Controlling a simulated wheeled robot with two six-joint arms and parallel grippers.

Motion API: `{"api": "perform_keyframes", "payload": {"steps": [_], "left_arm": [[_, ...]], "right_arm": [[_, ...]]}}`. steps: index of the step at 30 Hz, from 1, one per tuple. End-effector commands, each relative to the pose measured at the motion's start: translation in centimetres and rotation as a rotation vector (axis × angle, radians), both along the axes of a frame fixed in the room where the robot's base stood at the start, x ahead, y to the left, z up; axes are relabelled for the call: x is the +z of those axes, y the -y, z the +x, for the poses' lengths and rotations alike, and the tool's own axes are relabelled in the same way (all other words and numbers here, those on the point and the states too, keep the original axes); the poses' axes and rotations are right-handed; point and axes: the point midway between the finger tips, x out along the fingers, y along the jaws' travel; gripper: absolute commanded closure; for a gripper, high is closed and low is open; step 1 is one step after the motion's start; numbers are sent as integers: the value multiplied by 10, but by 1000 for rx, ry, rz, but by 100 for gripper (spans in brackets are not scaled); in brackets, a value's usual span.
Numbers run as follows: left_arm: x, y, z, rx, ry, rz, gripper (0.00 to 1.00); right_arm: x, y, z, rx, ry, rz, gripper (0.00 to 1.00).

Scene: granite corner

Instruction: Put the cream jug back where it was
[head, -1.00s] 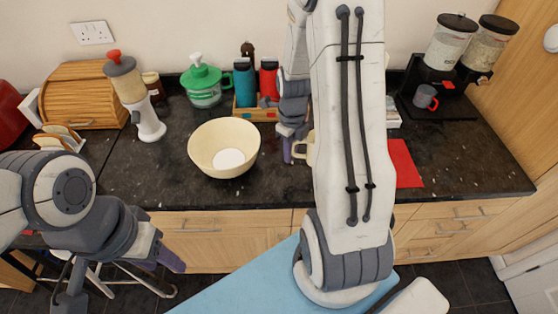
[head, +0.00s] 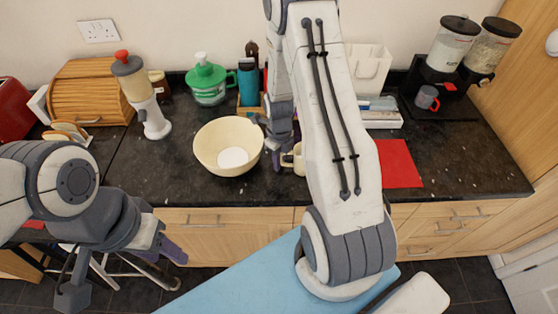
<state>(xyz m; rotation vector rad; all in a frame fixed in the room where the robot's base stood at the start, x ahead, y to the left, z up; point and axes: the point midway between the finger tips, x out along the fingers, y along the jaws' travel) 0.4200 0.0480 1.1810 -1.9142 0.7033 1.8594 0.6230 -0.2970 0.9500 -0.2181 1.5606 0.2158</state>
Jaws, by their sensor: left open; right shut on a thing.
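The cream jug (head: 299,161) is at the middle of the dark counter, just right of the cream bowl (head: 209,162). My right arm hides much of it. My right gripper (head: 277,157) points down at the jug's left side and is shut on it, by the handle as far as I can see. Whether the jug's base touches the counter is hard to tell. My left gripper (head: 122,275) is open and empty, low at the left in front of the counter.
A red mat (head: 398,165) lies right of my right arm, with bare counter around it. Behind stand a green-lidded jar (head: 208,84), a teal bottle (head: 247,83), a white bag (head: 370,68) and cereal dispensers (head: 450,45). A white-based dispenser (head: 154,120) stands left of the bowl.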

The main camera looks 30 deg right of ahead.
Motion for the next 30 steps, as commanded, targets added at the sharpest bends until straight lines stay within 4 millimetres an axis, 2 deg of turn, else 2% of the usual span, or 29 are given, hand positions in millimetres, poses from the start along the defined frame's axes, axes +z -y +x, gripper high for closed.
{"api": "perform_keyframes", "payload": {"steps": [4,5,6,7,15,18,20,23,30], "left_arm": [[-4,0,0,0,0,0,50],[-3,0,0,0,0,0,50],[-2,0,0,0,0,0,50],[-2,0,0,0,0,0,50],[-2,0,0,0,0,0,50],[2,0,0,0,0,0,50],[-2,0,0,0,0,0,50],[-6,0,0,0,0,0,50],[-18,0,0,-1,0,0,50]], "right_arm": [[-4,0,0,0,0,0,100],[-3,0,0,0,0,0,73],[-3,0,0,0,0,0,57],[-3,0,0,0,0,0,54],[-2,0,0,0,-1,0,54],[3,0,0,0,0,0,54],[5,0,1,0,1,-1,54],[18,0,1,1,3,-1,54],[66,0,2,1,7,-2,54]]}}
